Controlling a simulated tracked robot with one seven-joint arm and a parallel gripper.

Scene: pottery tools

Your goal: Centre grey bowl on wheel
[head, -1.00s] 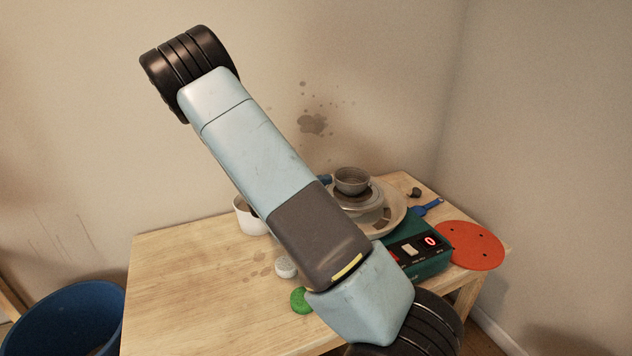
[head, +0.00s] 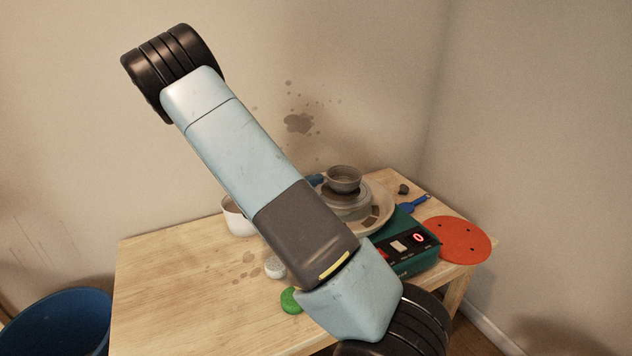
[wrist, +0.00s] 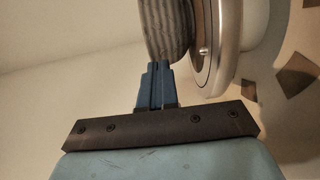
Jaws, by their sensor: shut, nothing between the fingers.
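The grey bowl (head: 344,180) stands upright on the wheel (head: 376,215), whose disc is partly hidden by my arm. In the wrist view the bowl's ribbed wall (wrist: 168,28) is at the top, beside the wheel's metal disc (wrist: 221,50). Its exact offset from the wheel's centre is hard to tell. My gripper (wrist: 157,66) is shut and empty, its blue fingertips right at the bowl's wall; I cannot tell if they touch it. In the head view, a small blue piece just left of the bowl looks like my fingers.
A white pot (head: 237,219), a pale round lump (head: 275,267) and a green disc (head: 290,300) are on the table (head: 180,270) near my arm. A green control box (head: 412,258), blue tool (head: 414,204) and red disc (head: 457,240) are at right. The table's left is clear.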

